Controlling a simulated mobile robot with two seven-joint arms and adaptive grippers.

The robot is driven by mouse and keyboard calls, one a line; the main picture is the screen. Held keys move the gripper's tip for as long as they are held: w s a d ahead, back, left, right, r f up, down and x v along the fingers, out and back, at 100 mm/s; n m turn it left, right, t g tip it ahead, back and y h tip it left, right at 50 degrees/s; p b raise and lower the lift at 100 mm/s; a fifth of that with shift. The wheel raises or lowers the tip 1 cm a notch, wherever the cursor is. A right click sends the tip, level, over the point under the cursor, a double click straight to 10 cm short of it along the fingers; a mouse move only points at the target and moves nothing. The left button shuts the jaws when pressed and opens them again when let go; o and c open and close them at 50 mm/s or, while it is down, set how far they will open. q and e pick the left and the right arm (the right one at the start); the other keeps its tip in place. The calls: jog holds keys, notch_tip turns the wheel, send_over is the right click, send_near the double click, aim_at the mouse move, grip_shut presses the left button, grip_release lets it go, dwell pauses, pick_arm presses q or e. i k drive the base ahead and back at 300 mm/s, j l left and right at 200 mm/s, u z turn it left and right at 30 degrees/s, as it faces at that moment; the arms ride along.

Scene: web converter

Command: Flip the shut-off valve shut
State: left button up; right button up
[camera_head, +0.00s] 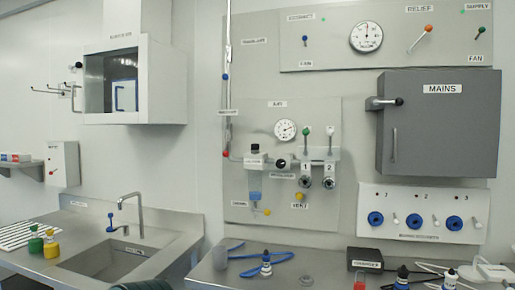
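No label that I can read says shut-off, so I cannot tell for sure which handle is the shut-off valve. A thin vertical pipe (228,50) runs along the left edge of the wall panels. It carries a blue-tipped part (225,77) high up and a red-tipped part (225,154) lower down, with a small blurred label between them. The air panel (327,215) beside it has a gauge (286,130), a green-tipped lever (306,132) and a white-tipped lever (330,131), both upright above ports 1 and 2. Neither gripper shows.
A grey MAINS box (440,125) juts out at right with a black-knobbed lever. Orange RELIEF (428,28) and green SUPPLY (481,31) levers are above.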

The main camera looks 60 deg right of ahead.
aim_at(225, 153)
jog(key=z, duration=1.85)
jog(key=i+l+u, duration=0.25)
jog(key=i+u, duration=0.2)
jog(key=i, duration=0.15)
jog(key=i+l+u, duration=0.4)
jog(key=i+l, duration=0.05)
jog(key=i, duration=0.1)
